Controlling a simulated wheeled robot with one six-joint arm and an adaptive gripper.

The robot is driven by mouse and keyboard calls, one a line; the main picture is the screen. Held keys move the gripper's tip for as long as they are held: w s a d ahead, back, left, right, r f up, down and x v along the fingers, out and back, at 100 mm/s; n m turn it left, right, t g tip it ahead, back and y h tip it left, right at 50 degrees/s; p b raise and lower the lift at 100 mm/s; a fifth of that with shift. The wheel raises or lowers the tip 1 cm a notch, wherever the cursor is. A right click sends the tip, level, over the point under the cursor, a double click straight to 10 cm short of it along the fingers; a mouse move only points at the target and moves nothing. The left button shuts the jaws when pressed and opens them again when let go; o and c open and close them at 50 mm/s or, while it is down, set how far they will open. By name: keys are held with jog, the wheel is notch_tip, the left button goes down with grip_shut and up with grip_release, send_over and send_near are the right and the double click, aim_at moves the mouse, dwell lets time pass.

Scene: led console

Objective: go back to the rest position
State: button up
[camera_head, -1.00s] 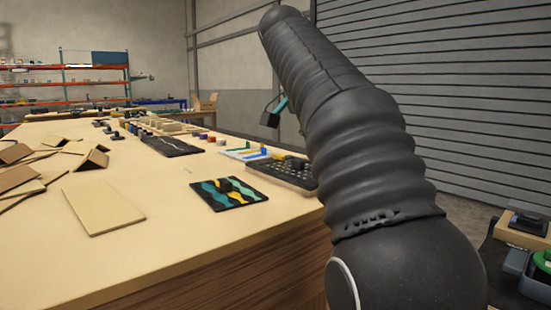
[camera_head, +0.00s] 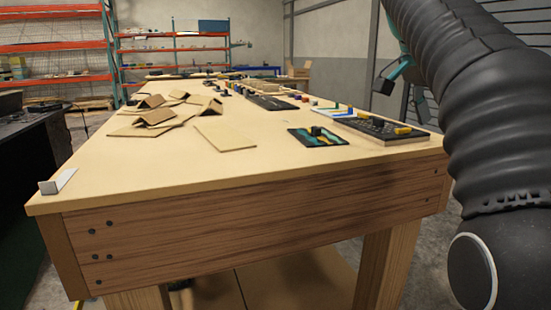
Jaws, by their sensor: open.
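My gripper (camera_head: 388,78) shows only in part at the upper right, behind my black sleeved arm. It hangs in the air beyond the right side of the wooden table (camera_head: 240,200), clear of the things on top. Its jaws are open, and I see nothing held in them. Much of the gripper is hidden by the arm.
A black board with teal and yellow waves (camera_head: 318,137) and a dark console board with yellow pieces (camera_head: 378,127) lie at the table's right. Cardboard pieces (camera_head: 155,116) lie farther left. Orange shelves (camera_head: 60,48) stand behind.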

jog(key=s+a+f+n+t+y, duration=0.1)
jog(key=s+a+f+n, duration=0.3)
jog(key=f, duration=0.7)
jog(key=s+a+f+n+t+y, duration=0.1)
jog(key=s+a+f+n+y, duration=0.1)
jog(key=s+a+f+n, duration=0.3)
jog(key=s+a+f+n+t+y, duration=0.1)
jog(key=s+a+f+n, duration=0.3)
jog(key=s+f, duration=0.7)
notch_tip(320, 180, down, 6)
jog(key=shift+s+a+r+n+t+y, duration=0.1)
jog(key=shift+s+a+n+t+y, duration=0.2)
jog(key=shift+y, duration=0.4)
jog(key=shift+d, duration=0.1)
